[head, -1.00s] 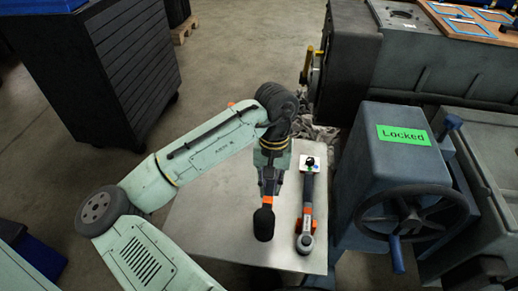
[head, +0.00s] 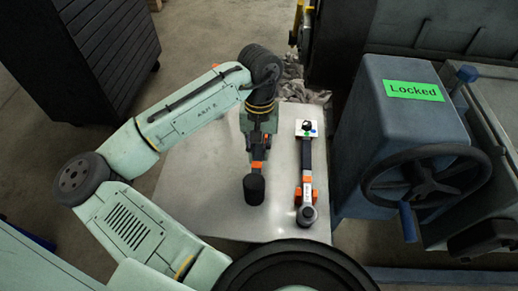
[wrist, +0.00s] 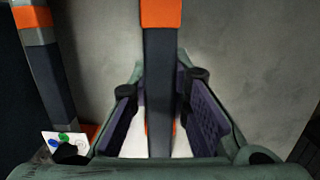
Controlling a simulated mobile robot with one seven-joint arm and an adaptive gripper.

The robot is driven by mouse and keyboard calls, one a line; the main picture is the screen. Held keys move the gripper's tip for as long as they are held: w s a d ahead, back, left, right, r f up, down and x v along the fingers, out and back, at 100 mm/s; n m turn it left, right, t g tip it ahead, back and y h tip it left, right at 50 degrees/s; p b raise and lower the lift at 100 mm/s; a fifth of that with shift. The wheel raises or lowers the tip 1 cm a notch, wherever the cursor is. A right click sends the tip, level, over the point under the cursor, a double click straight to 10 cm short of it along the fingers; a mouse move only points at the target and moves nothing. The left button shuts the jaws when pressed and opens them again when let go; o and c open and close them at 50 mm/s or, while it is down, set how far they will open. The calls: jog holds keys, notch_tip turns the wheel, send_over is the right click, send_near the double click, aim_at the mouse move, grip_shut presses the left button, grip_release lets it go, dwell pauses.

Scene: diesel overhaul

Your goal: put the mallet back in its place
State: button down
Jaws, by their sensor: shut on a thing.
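The mallet has a black cylindrical head (head: 254,189) and a dark handle with orange bands. My gripper (head: 259,143) is shut on its handle, with the head toward the front of the grey metal tabletop (head: 205,190). In the wrist view the handle (wrist: 159,75) runs between the two finger pads. I cannot tell whether the mallet touches the tabletop or hangs just above it. A ratchet-like tool (head: 307,190) with orange bands lies to the right of the mallet, roughly parallel and apart from it.
A white card (head: 304,127) with coloured dots lies at the ratchet tool's far end. A blue-grey machine with a green "Locked" sign (head: 414,91) and a black handwheel (head: 427,183) stands at right. A dark cabinet (head: 75,70) stands back left. The tabletop's left part is bare.

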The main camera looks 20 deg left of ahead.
jog(key=shift+f, duration=0.95)
jog(key=shift+s, duration=0.15)
jog(key=shift+f, duration=0.2)
jog(key=shift+f+b, duration=0.45)
jog(key=shift+f, duration=0.55)
jog(key=c, duration=1.4)
grip_release()
jog(key=shift+c, duration=0.2)
jog(key=shift+r, duration=0.1)
